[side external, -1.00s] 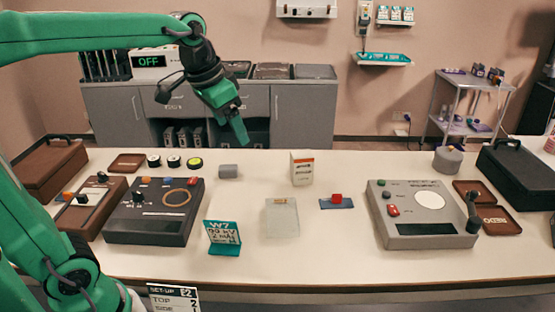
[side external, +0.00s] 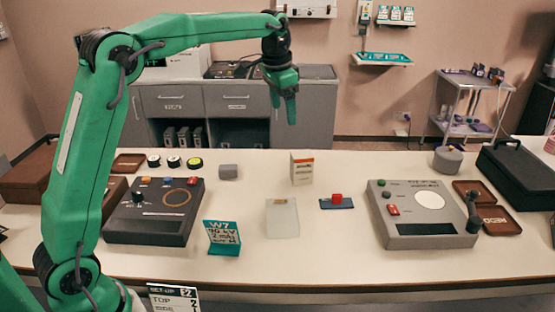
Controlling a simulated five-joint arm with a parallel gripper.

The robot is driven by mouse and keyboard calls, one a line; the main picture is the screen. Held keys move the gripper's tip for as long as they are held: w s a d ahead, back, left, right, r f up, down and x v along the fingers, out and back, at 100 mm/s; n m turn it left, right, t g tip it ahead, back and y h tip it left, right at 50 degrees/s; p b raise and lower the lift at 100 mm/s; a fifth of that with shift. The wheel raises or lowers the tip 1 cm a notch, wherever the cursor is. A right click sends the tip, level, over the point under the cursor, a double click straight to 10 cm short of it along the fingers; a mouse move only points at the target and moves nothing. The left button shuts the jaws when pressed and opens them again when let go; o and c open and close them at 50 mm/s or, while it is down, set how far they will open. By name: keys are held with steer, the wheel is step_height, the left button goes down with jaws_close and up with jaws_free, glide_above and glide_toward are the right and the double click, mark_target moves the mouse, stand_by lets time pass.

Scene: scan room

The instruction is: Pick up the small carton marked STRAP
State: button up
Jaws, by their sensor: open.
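A small upright white carton (side external: 302,169) with orange print stands near the back middle of the table; its lettering is too small to read, so I cannot confirm the word STRAP. It is the only carton of this kind on the table. My gripper (side external: 288,110) is open and empty, pointing down. In the picture it hangs above and slightly left of the carton, clear of it. Its exact depth relative to the carton is hard to judge.
A pale flat block (side external: 282,218) lies in front of the carton, and a blue plate with a red piece (side external: 337,201) lies front right. A grey cylinder (side external: 228,172) is to the left. Consoles (side external: 155,212) and (side external: 422,214) flank the middle. A teal sign (side external: 222,238) stands front left.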

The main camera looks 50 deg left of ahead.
steer(key=w+a+f+m+g, duration=0.1)
steer(key=w+a+f, duration=0.1)
steer(key=w+f, duration=0.5)
steer(key=m+g, duration=0.1)
glide_above(298, 154)
steer(key=f, duration=0.7)
steer(key=shift+s+d+f, duration=0.15)
steer(key=shift+s+f, duration=0.15)
steer(key=shift+f, duration=0.05)
steer(key=shift+w+f+m, duration=0.2)
steer(key=shift+f+m, duration=0.1)
steer(key=shift+f, duration=0.35)
steer(key=shift+f, duration=1.3)
steer(key=shift+f, duration=0.1)
steer(key=shift+s+a+f, duration=0.1)
steer(key=shift+f, duration=1.2)
steer(key=shift+s+a+f, duration=0.1)
steer(key=shift+f, duration=1.15)
